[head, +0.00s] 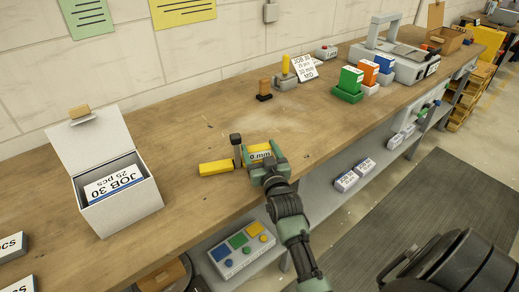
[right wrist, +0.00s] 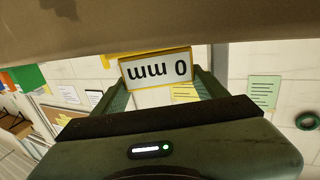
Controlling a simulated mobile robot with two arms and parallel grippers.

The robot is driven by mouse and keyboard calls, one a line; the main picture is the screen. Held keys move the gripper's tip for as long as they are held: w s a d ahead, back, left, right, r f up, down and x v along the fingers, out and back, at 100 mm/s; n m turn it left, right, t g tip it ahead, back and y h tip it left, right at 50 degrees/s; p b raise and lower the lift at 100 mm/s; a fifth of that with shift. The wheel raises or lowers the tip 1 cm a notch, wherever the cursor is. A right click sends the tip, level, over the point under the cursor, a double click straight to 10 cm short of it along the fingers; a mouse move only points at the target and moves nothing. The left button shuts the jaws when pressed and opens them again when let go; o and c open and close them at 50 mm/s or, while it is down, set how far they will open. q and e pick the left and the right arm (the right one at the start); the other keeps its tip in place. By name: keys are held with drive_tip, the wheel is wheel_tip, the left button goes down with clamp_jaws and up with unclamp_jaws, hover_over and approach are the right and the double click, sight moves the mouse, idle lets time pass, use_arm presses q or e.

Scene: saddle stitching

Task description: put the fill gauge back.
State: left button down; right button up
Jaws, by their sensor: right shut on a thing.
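The fill gauge (head: 260,154) is yellow with a white display reading "0 mm". A yellow bar sticks out from it to the left, with a dark upright piece beside the display. My right gripper (head: 264,160) is shut on the gauge near the front edge of the bench. In the right wrist view the gauge (right wrist: 156,69) sits between the two green fingers, its reading upside down. Whether the gauge touches the bench top I cannot tell. My left gripper is not in view.
An open white box (head: 120,210) marked "JOB 30" stands on the bench (head: 190,125) at left. Further back are a dark-based wooden stamp (head: 264,90), a yellow-handled block (head: 286,80) with a card, coloured blocks (head: 350,82) and a grey machine (head: 395,62). The bench middle is clear.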

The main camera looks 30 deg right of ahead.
drive_tip(key=o, duration=1.5)
drive_tip(key=shift+f, duration=0.2)
drive_tip(key=o, duration=0.4)
drive_tip(key=shift+o, duration=0.2)
drive_tip(key=shift+r, duration=0.1)
drive_tip(key=shift+r, duration=0.25)
drive_tip(key=b+v, duration=0.1)
drive_tip(key=v, duration=0.9)
drive_tip(key=shift+s+a+f, duration=0.15)
drive_tip(key=shift+s, duration=0.25)
drive_tip(key=shift+s+a, duration=0.2)
drive_tip(key=shift+s, duration=0.35)
